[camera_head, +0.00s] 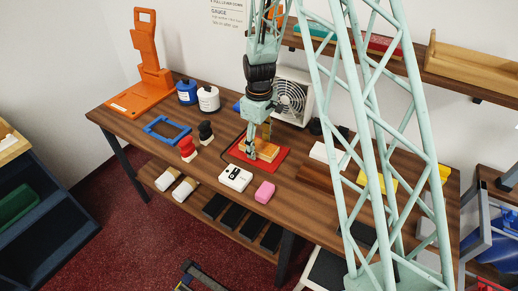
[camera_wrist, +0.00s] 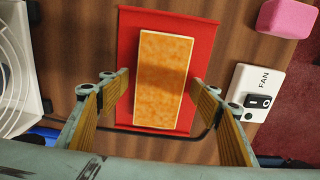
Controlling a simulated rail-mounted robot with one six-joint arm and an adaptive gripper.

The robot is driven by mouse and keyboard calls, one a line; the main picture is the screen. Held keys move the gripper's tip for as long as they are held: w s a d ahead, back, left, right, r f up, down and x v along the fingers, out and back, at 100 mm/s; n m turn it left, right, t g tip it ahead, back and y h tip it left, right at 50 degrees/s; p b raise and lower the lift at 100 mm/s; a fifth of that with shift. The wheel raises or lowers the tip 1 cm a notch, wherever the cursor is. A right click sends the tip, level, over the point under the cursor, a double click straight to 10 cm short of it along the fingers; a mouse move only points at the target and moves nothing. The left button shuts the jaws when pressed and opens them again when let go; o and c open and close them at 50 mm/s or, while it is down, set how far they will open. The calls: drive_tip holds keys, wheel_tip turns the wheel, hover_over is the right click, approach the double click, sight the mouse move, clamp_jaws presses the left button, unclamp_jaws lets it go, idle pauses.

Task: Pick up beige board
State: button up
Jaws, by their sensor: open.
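A rectangular board (camera_wrist: 163,85) with a mottled orange top and cream edges lies on a red mat (camera_wrist: 124,40). It fits the beige board best, though its top looks orange here. In the head view the board (camera_head: 266,152) shows partly behind my gripper. My gripper (camera_wrist: 159,80) is open, with one finger on each side of the board in the wrist view. Gaps show between the fingers and the board, and nothing is held. In the head view my gripper (camera_head: 250,152) points down at the red mat (camera_head: 275,166). Finger height is hard to tell.
A white FAN switch box (camera_head: 235,179) and a pink block (camera_head: 265,192) lie in front of the mat. Red and black knobbed pieces stand left, near a blue frame (camera_head: 167,130). A fan (camera_head: 291,97) stands behind. Bare wooden counter (camera_head: 215,155) shows left of the mat.

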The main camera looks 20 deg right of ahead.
sight(259, 146)
drive_tip(key=c, duration=1)
drive_tip(key=shift+r, duration=0.15)
drive_tip(key=shift+r, duration=1.55)
drive_tip(key=shift+s+r, duration=0.1)
drive_tip(key=shift+s, duration=0.1)
drive_tip(key=s, duration=0.5)
drive_tip(key=s+d+r, duration=0.1)
drive_tip(key=s, duration=0.4)
drive_tip(key=s+d, duration=0.1)
drive_tip(key=s, duration=0.4)
drive_tip(key=shift+s+d+r+p, duration=0.15)
drive_tip(key=shift+s+r+p, duration=0.1)
drive_tip(key=shift+p, duration=0.15)
